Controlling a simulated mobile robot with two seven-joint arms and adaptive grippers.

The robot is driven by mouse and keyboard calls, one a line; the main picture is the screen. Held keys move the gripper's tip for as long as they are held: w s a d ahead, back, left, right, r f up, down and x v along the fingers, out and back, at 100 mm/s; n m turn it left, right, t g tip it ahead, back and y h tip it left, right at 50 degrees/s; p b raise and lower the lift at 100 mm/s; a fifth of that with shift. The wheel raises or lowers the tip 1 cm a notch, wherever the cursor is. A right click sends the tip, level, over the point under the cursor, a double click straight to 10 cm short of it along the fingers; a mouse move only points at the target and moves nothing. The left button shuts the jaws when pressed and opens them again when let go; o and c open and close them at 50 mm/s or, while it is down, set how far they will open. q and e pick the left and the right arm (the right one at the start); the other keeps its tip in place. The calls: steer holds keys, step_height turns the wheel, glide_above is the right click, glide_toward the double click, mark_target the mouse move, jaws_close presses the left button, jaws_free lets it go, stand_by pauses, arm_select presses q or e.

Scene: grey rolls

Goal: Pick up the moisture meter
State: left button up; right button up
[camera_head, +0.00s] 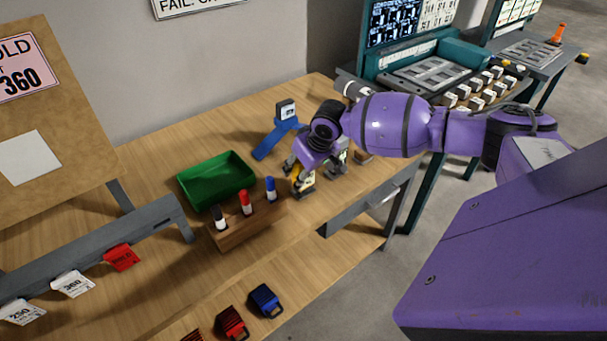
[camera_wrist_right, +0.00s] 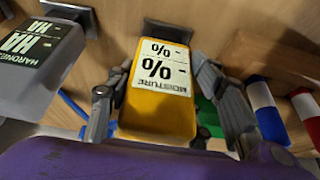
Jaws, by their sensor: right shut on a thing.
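The moisture meter (camera_wrist_right: 158,108) is yellow with a black end and a white label reading "MOISTURE" and "%". My right gripper (camera_wrist_right: 165,112) has one finger on each side of it and is shut on it. In the head view, my right gripper (camera_head: 314,174) is low over the wooden table, right of the marker block, and a little yellow of the meter (camera_head: 298,174) shows at its fingers. I cannot tell whether the meter touches the table. My left gripper is not in view.
A grey hardness meter (camera_wrist_right: 38,62) lies close beside the yellow meter. A wooden block (camera_head: 248,219) with three markers, a green tray (camera_head: 228,192) and a blue stand (camera_head: 268,143) are nearby. The table (camera_head: 160,135) is bare at the back left.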

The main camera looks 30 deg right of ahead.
steer(key=shift+r, duration=0.2)
steer(key=shift+r, duration=0.3)
step_height(320, 180, up, 2)
steer(key=shift+w, duration=0.1)
arm_select(q)
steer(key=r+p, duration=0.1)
steer(key=p, duration=0.1)
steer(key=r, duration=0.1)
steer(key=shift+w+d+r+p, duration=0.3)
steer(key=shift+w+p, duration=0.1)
arm_select(e)
steer(key=s+d+r, duration=0.3)
steer(key=s+r, duration=0.7)
steer(key=s, duration=0.4)
steer(key=shift+w, duration=0.1)
